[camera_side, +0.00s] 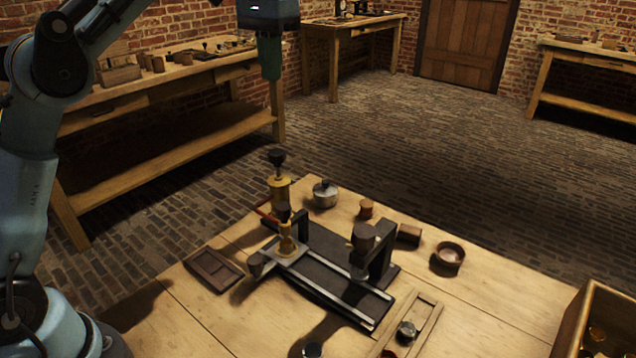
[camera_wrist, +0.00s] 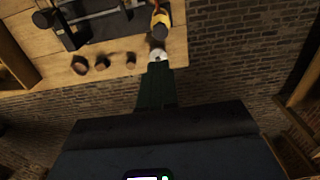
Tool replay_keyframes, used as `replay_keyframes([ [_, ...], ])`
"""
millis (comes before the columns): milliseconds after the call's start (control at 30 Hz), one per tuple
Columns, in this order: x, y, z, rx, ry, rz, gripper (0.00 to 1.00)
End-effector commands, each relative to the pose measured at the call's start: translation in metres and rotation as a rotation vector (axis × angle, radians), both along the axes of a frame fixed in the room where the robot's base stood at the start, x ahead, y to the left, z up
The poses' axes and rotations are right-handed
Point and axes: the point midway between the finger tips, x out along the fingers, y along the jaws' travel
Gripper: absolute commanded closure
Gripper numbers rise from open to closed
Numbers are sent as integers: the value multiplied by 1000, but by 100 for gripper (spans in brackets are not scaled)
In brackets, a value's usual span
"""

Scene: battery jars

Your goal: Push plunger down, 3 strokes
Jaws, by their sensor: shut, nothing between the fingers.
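The plunger (camera_side: 277,157) is a black knob on a short rod, standing raised above an upright brass cylinder (camera_side: 280,190) at the back of the bench fixture. In the wrist view the dark knob (camera_wrist: 160,31) shows against the yellow brass, near the top. My gripper (camera_side: 271,73) points down with its green fingers shut and empty. It hangs well above the knob, apart from it. In the wrist view my gripper (camera_wrist: 155,82) reaches up from the dark wrist body, its tip just below a silver lidded pot in the picture.
The silver pot (camera_side: 325,194) stands right of the cylinder. A dark rail fixture (camera_side: 340,290) with an upright bracket (camera_side: 383,245) fills the middle of the bench. A shallow tray (camera_side: 214,270) lies left.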

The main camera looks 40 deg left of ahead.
Motion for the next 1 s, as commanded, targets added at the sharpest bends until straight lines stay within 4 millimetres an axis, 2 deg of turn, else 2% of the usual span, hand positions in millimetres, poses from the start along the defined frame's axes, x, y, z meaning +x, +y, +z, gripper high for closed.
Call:
replay_keyframes([
  [167, 0, 0, -9, 0, 0, 0, 100],
  [367, 0, 0, -28, 0, -1, 0, 100],
  [1000, 0, 0, -114, 0, -1, 0, 100],
])
